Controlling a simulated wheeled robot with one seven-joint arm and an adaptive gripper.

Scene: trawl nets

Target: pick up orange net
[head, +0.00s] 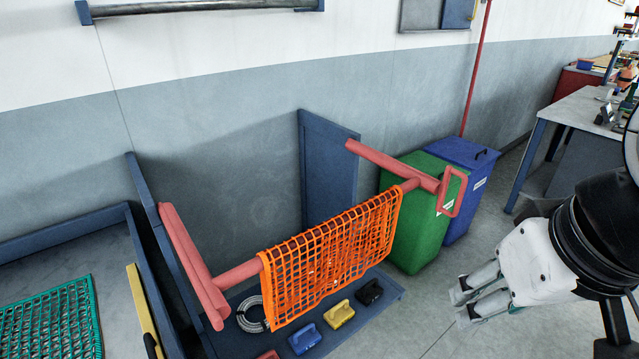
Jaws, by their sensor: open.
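The orange net (332,258) hangs draped over a red horizontal bar (238,273) of a rack, in the middle of the head view. Its mesh hangs down in front of the bar, above a low blue shelf. My gripper (462,306) is at the lower right, to the right of the net and clearly apart from it. Its fingers are open, point left, and hold nothing. The back side of the net is mostly hidden.
Red arms (190,262) stick out at both rack ends. The blue shelf (392,284) holds a cable coil (251,313) and several small coloured items. Green (425,225) and blue (468,188) bins stand behind right. A green net (52,322) lies in a tray at left. Floor is clear near my gripper.

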